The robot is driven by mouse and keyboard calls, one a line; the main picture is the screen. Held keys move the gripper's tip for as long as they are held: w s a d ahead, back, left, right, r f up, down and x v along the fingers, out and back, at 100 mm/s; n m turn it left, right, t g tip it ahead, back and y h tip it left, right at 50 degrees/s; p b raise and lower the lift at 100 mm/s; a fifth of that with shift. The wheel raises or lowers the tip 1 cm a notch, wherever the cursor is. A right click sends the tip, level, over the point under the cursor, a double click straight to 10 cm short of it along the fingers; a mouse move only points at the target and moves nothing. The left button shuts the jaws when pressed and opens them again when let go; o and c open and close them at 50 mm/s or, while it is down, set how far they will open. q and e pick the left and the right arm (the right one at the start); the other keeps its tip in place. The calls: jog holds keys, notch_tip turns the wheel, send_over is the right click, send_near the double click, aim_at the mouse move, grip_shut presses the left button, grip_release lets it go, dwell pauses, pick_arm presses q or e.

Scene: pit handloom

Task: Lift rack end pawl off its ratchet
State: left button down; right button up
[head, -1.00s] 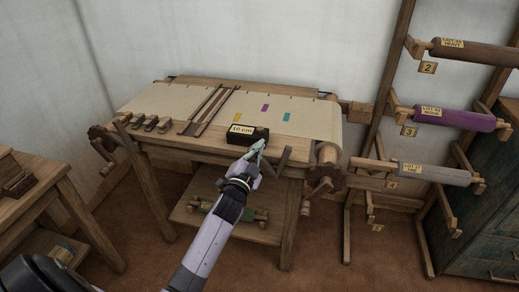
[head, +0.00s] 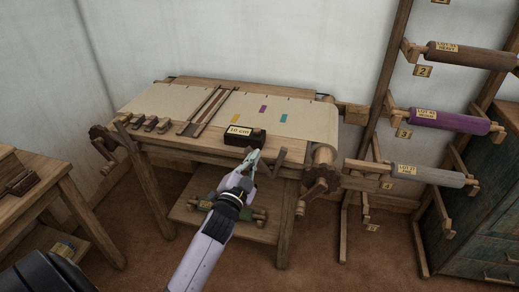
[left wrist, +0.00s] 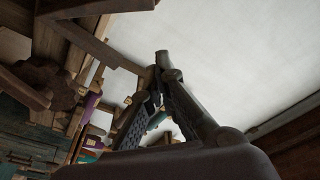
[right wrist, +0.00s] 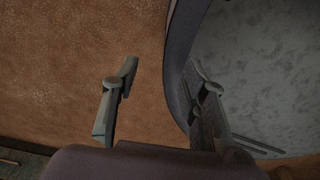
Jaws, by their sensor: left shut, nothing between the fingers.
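The loom (head: 215,143) stands in the middle of the head view. A toothed wooden ratchet wheel (head: 325,158) is at its right end, on the rack side, with a wooden crank handle (head: 316,188) below it. Slanted wooden pieces (head: 279,158) in a V stand at the front edge, left of that wheel; I cannot tell which piece is the pawl. My left gripper (head: 253,157) is shut and empty just left of them, apart from the wheel. Its closed fingertips show in the left wrist view (left wrist: 162,58). My right gripper (right wrist: 160,88) is open and empty above the floor.
A black "10 cm" block (head: 243,135) sits on the loom right behind my left gripper. A lower shelf (head: 232,228) holds a green roll. The roll rack (head: 374,125) stands at right; a bench (head: 45,195) is at left. Another wheel (head: 101,137) is at the loom's left end.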

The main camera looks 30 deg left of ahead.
pick_arm(q)
jog(key=v, duration=0.2)
jog(key=shift+s+d, duration=0.2)
jog(key=shift+s, duration=0.1)
pick_arm(e)
jog(key=shift+a+f, duration=0.2)
jog(key=shift+a, duration=0.8)
jog(key=shift+d, duration=0.45)
